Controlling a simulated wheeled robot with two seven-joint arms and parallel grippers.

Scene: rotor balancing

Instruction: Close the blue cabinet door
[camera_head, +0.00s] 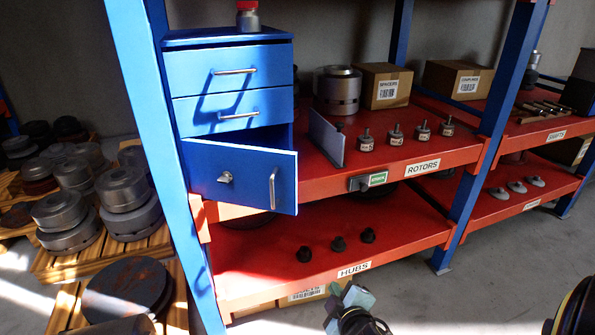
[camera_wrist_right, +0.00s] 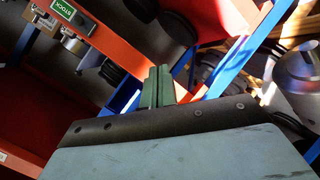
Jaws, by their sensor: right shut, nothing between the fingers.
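The blue cabinet (camera_head: 235,62) stands on the red shelf at the left of the rack, with two drawers above and a door below. The blue door (camera_head: 240,188) is ajar, swung outward, with its right edge away from the cabinet. It carries a vertical bar handle (camera_head: 272,188) and a round grey knob (camera_head: 225,177). My right gripper (camera_head: 350,296) is at the bottom of the head view, below and right of the door and apart from it. Its green fingers (camera_wrist_right: 157,87) are shut and empty in the wrist view. My left gripper is not in view.
A blue-grey plate (camera_head: 326,138) stands right of the door, beside several small rotors (camera_head: 395,137). A rack post (camera_head: 155,130) rises left of the cabinet. Several dark hubs (camera_head: 338,243) sit on the lower shelf. Open floor lies in front of the rack.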

